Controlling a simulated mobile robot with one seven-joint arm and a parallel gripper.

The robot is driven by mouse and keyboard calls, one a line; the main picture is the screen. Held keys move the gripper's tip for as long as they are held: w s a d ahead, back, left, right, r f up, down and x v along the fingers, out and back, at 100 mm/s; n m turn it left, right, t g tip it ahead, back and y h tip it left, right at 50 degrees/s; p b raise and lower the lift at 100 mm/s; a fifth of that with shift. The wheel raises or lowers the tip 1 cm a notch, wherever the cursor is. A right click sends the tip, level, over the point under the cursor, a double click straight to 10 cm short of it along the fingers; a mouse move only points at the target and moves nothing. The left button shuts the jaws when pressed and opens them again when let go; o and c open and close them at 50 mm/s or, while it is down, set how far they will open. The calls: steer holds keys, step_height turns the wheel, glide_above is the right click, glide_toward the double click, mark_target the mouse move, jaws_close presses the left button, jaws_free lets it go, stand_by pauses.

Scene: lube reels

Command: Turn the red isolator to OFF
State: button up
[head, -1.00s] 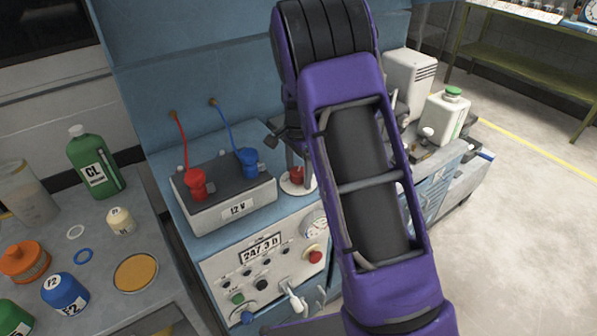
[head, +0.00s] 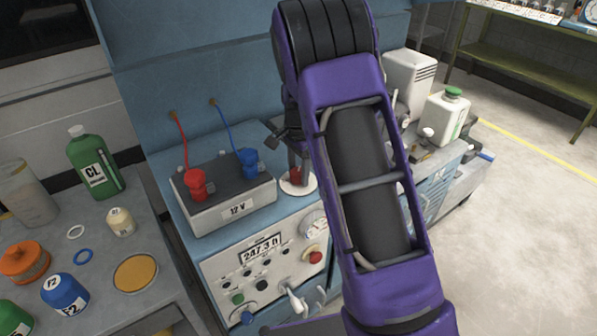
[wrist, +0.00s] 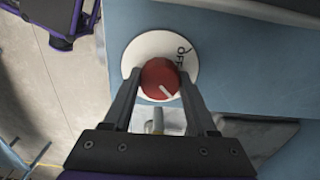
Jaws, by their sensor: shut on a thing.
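The red isolator (wrist: 158,74) is a round red knob with a white pointer mark on a white disc (wrist: 143,45). The disc carries the word OFF at its upper right in the wrist view. The pointer mark lies toward the lower right of the knob, away from that word. My gripper (wrist: 160,79) is shut on the knob, one finger on each side.
A 12 V battery (head: 235,208) with red and blue clamps stands just left of the isolator. Below is a panel (head: 262,272) with a meter, buttons and a lever. Bottles and rings lie on the left table (head: 105,285). Open floor (head: 520,200) is at right.

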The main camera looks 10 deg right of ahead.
mark_target(298, 171)
steer(key=n, duration=0.8)
steer(key=shift+n+b, duration=0.3)
steer(key=n, duration=0.4)
steer(key=shift+r+n, duration=0.1)
steer(key=shift+n, duration=0.2)
steer(key=n, duration=0.4)
steer(key=shift+n, duration=0.4)
steer(key=o, duration=1.4)
steer(key=shift+c, duration=0.2)
step_height(298, 171, up, 17)
steer(key=p, duration=0.1)
steer(key=shift+r, duration=0.2)
